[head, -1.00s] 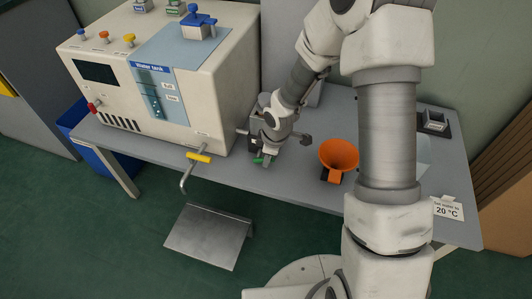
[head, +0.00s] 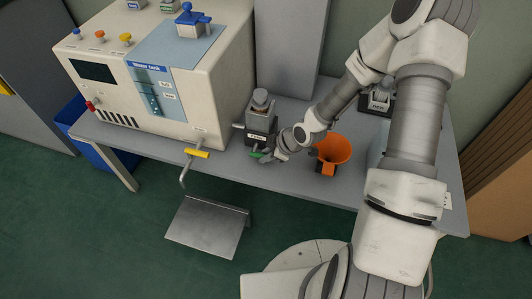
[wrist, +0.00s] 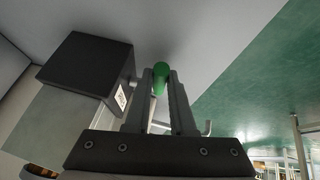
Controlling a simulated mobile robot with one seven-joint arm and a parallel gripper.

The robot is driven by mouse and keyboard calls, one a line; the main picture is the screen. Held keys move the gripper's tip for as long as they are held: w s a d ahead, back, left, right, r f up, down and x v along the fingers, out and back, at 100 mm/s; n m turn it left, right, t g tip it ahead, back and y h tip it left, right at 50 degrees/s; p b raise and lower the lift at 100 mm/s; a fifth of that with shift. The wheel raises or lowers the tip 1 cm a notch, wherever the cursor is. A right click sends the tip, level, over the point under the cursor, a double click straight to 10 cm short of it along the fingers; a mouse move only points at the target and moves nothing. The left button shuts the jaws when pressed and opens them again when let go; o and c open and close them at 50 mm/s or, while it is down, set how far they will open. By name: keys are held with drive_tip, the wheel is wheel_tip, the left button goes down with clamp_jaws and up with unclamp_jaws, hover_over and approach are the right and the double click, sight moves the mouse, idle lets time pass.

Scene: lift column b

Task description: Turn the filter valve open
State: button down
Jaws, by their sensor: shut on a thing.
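The filter unit (head: 261,122) is a dark grey block with a rounded top and a small white label. It stands on the bench, right of the water tank machine. Its valve handle (head: 257,154) is green and shows low at its front, near the bench's front edge. My gripper (head: 267,154) reaches the handle from the right. In the wrist view the green handle (wrist: 160,78) sits between the tips of my gripper (wrist: 161,82), which is shut on it. The dark block (wrist: 88,70) is just left of the fingers. The valve stem is mostly hidden.
The water tank machine (head: 110,85) has a yellow-handled tap (head: 197,153) at its front right edge. An orange funnel (head: 334,150) stands close to the right of my wrist. A metal step (head: 207,228) sits below the bench. The bench top (head: 225,163) is bare between tap and filter.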

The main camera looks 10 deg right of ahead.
drive_tip(key=c, duration=0.8)
unclamp_jaws()
drive_tip(key=shift+o, duration=0.2)
drive_tip(key=p+v, duration=0.9)
drive_tip(key=v, duration=0.8)
drive_tip(key=shift+r, duration=0.25)
